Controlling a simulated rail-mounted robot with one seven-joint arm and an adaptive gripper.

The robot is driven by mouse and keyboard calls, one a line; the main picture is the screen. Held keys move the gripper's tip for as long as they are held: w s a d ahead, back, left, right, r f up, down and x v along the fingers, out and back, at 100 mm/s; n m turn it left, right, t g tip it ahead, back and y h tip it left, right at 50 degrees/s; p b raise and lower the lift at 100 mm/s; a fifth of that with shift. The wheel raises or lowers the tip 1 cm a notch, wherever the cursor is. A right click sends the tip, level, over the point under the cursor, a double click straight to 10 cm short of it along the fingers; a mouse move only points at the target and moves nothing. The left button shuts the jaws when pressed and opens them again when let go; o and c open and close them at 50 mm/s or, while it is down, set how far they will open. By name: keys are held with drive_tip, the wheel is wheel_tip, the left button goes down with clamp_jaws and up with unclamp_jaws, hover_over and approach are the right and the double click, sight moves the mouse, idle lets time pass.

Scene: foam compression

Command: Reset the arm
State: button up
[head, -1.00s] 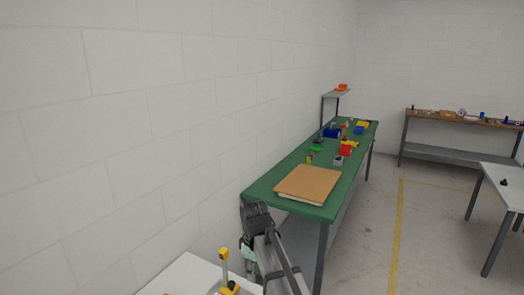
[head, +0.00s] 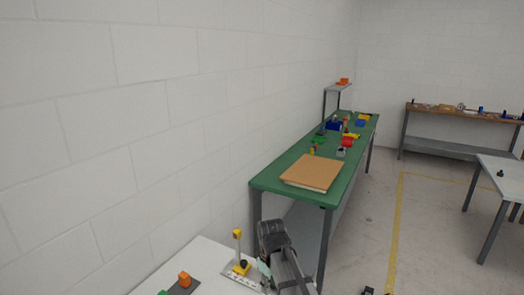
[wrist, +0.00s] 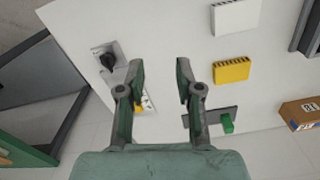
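My gripper (wrist: 160,78) is open in the wrist view, with its two fingers apart and nothing between them. It hangs over a white tabletop (wrist: 180,35). Part of my arm (head: 285,265) shows at the bottom of the head view, beside the white table (head: 210,258); the fingertips are hard to make out there. A small fixture with a yellow upright post (head: 238,247) stands on that table, close to my arm.
An orange block (head: 184,279) sits on the white table. The wrist view shows a yellow block (wrist: 231,70), a white block (wrist: 236,15), a green block (wrist: 227,124) and a cardboard box (wrist: 300,112). A green bench (head: 264,180) stands beyond, along the wall.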

drive_tip(key=s+d+f+m, duration=0.3)
drive_tip(key=s+d+f, duration=0.2)
drive_tip(key=f, duration=0.2)
drive_tip(key=s+d+f+m+b, duration=0.1)
drive_tip(key=s+d+f+m, duration=0.35)
drive_tip(key=f, duration=0.35)
drive_tip(key=s+d+f+m, duration=0.2)
drive_tip(key=s+d+f, duration=0.3)
drive_tip(key=s+f, duration=0.15)
drive_tip(key=s+f+g+b, duration=0.6)
drive_tip(key=s+f+b, duration=0.3)
drive_tip(key=s+f, duration=1.7)
drive_tip(key=shift+s+g, duration=0.4)
drive_tip(key=shift+s, duration=0.25)
